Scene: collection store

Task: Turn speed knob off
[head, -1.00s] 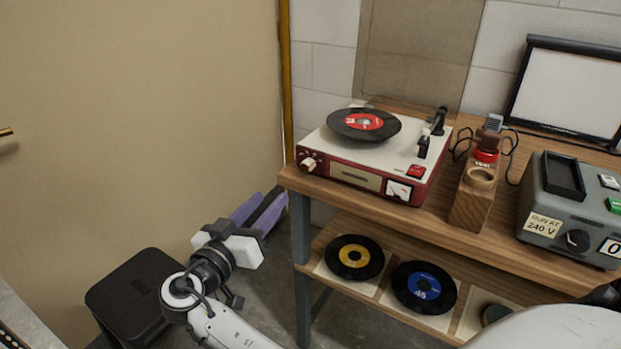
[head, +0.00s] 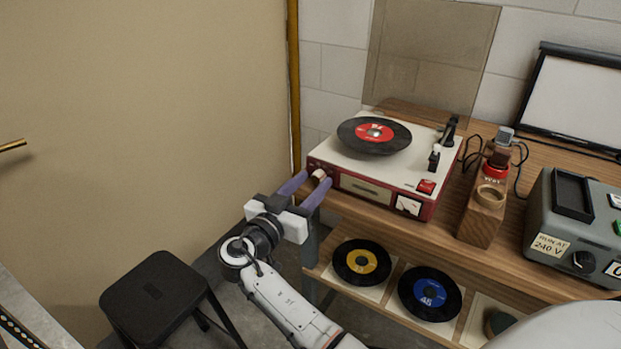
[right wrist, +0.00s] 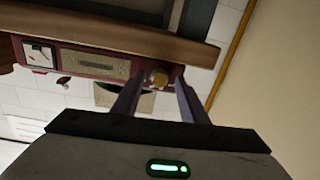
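The record player (head: 362,196) is red with a cream top and stands at the left end of the wooden bench. A black record with a red label (head: 374,131) lies on it. A round pale-gold knob (head: 319,174) is at the left end of its front; it also shows in the right wrist view (right wrist: 158,78). I cannot read its marking or setting. My right gripper (head: 315,181) is open, its purple fingers on either side of the knob; contact cannot be told. In the right wrist view the fingers (right wrist: 157,86) stand apart with the knob between their tips. My left gripper is not in view.
A wooden block with a red-topped item (head: 483,209) and a grey box with a dark dial (head: 583,260) stand to the right. Records lie on the lower shelf (head: 387,288). A black stool (head: 153,287) is on the floor at left.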

